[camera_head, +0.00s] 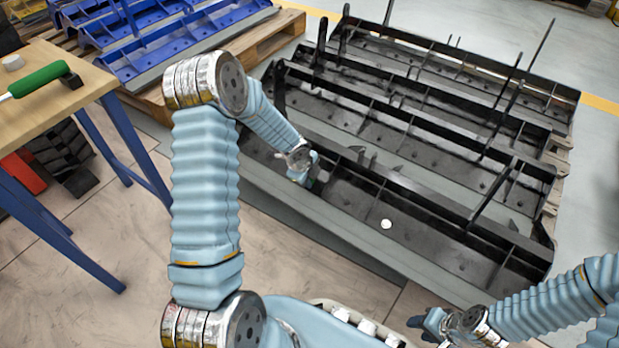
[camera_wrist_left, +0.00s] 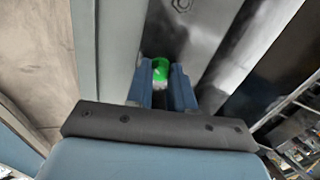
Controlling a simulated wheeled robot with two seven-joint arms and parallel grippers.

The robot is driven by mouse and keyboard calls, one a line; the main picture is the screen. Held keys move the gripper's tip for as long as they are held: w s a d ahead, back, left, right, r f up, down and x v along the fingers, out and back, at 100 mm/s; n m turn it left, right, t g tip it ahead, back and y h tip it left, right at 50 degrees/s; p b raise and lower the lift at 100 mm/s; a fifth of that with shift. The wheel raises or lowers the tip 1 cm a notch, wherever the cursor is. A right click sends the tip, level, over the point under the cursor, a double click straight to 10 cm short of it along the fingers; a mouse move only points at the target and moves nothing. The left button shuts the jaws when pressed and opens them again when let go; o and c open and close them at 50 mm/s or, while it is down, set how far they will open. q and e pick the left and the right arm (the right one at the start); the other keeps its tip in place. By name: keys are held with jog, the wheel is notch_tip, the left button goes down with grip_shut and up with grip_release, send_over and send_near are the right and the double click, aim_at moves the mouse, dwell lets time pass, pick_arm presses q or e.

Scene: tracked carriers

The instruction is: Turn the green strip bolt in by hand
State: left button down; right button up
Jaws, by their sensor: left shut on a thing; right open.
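In the left wrist view the green strip bolt (camera_wrist_left: 161,68) sits between the two blue fingers of my left gripper (camera_wrist_left: 163,86), at the edge of a dark metal strip. The gripper is shut on it. How deep the bolt sits in the strip is hidden. In the head view my left gripper (camera_head: 309,172) is at the near edge of the black tracked carrier (camera_head: 440,215), and the bolt is mostly hidden behind it. My right gripper (camera_head: 425,322) is open and empty at the bottom right, in front of the carrier and away from it.
Black carriers with upright posts fill the right and back. A small white disc (camera_head: 386,224) lies on the near carrier. Blue carriers (camera_head: 165,40) rest on a wooden pallet (camera_head: 272,40). A workbench (camera_head: 75,98) at left holds a green-handled tool (camera_head: 40,79). Floor at lower left is clear.

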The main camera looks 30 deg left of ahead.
pick_arm(q)
jog(key=c, duration=1.1)
grip_release()
jog(key=shift+f+n, duration=0.1)
jog(key=shift+n, duration=0.2)
jog(key=n+b, duration=0.1)
jog(key=n, duration=0.1)
jog(key=n+b, duration=0.1)
jog(key=n, duration=0.1)
jog(key=n+b, duration=0.1)
jog(key=n, duration=0.1)
jog(key=shift+f+b, duration=0.25)
jog(key=shift+b, duration=0.15)
jog(key=shift+r+n+p, duration=0.35)
jog(key=shift+n+p, duration=0.15)
jog(key=shift+n, duration=0.6)
jog(key=n, duration=0.3)
jog(key=shift+n, duration=0.3)
jog(key=n, duration=0.9)
jog(key=n+p, duration=0.1)
jog(key=n, duration=0.2)
jog(key=shift+r+n+p, duration=0.25)
jog(key=shift+n+p, duration=0.05)
jog(key=shift+n, duration=0.1)
jog(key=n, duration=0.2)
jog(key=shift+n+p, duration=0.35)
jog(key=shift+n, duration=0.05)
jog(key=shift+f+n, duration=0.15)
jog(key=shift+n, duration=0.45)
jog(key=shift+f, duration=0.1)
